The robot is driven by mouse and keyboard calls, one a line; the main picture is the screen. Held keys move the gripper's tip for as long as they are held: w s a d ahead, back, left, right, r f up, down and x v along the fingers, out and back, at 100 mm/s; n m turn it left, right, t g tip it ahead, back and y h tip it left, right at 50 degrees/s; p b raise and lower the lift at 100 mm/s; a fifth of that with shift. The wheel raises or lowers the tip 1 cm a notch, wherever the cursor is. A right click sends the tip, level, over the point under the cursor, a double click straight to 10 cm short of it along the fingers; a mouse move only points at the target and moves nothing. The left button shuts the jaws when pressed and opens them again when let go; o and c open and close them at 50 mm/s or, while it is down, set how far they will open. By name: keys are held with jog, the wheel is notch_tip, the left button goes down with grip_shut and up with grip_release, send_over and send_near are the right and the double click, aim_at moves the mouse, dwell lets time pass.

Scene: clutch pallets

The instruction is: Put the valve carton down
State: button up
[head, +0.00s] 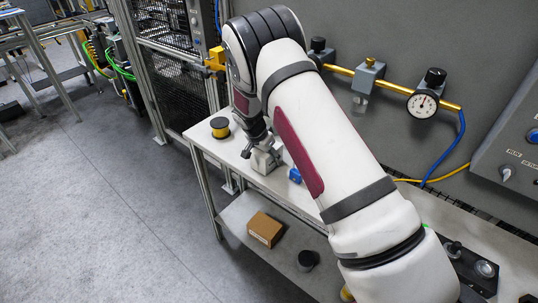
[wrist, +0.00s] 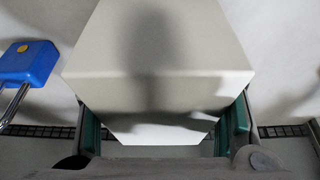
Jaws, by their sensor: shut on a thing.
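The valve carton is a pale, off-white box (head: 264,161) at the bench top in the head view. It fills the middle of the wrist view (wrist: 160,85). My gripper (head: 262,146) points down and is shut on the carton, with a green pad against each side in the wrist view (wrist: 162,128). The carton's underside is at or very near the bench top (head: 240,165); I cannot tell whether it touches. My arm hides part of the bench to the right.
A blue padlock (wrist: 28,62) lies close beside the carton; it also shows in the head view (head: 295,175). The lower shelf holds a brown box (head: 265,229) and a dark cylinder (head: 306,260). A gauge (head: 422,103) hangs behind.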

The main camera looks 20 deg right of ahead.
jog(key=o, duration=1.5)
jog(key=shift+c, duration=0.2)
